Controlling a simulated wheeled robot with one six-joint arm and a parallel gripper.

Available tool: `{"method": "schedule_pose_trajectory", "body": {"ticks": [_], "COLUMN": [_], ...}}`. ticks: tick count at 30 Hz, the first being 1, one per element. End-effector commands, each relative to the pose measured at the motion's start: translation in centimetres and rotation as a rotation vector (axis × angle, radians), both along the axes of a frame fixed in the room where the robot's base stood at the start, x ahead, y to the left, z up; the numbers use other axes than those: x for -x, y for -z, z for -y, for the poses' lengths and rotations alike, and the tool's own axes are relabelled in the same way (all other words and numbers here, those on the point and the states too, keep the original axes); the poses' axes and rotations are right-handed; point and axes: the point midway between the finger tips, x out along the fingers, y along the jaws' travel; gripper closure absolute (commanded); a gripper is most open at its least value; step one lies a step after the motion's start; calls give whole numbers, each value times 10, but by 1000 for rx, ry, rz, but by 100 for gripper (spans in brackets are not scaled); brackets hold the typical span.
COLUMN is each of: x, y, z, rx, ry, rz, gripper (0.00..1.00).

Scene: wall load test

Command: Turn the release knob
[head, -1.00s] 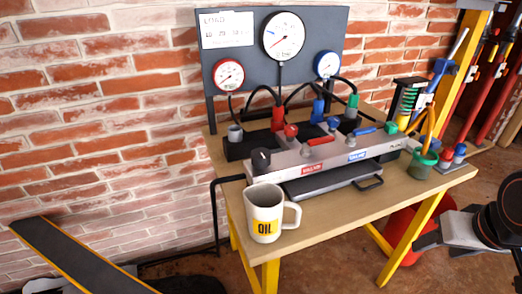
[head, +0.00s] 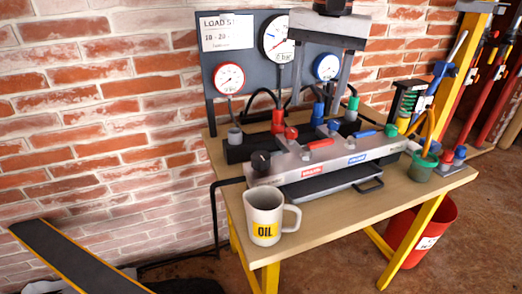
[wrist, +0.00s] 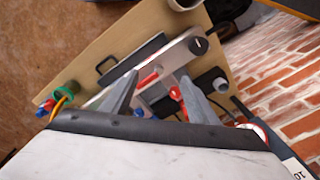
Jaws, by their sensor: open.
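A silver manifold block (head: 330,160) lies on the bench, with red and blue labels on its front. A black round knob (head: 261,160) stands on its left end; it also shows in the wrist view (wrist: 199,46). A red knob (head: 291,132) and levers with red (head: 319,144) and blue handles (head: 366,133) are on its top. No readable label tells which one is the release knob. My gripper (head: 316,103) is open and empty, its fingers pointing down above the back of the block. In the wrist view its fingertips (wrist: 158,75) are spread over the block, apart from the black knob.
A gauge panel (head: 240,80) stands behind the block, partly covered by my gripper. Hoses and couplings (head: 277,118) crowd the block's back. A white OIL mug (head: 264,215) stands in front, and a green cup (head: 422,168) to the right. The bench's front right (head: 350,215) is clear.

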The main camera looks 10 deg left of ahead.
Motion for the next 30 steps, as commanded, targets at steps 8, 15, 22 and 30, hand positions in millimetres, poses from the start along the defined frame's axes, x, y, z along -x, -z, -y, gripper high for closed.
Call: {"method": "schedule_pose_trajectory", "body": {"ticks": [8,15,22,30], "x": [16,23,23,23], "y": [-32,-34,-5,43], "z": [-89,-107,-106,-105], "rx": [41,54,56,55], "ry": [29,41,41,41], "rz": [-55,-66,-67,-67], "gripper": [46,46,46,46]}}
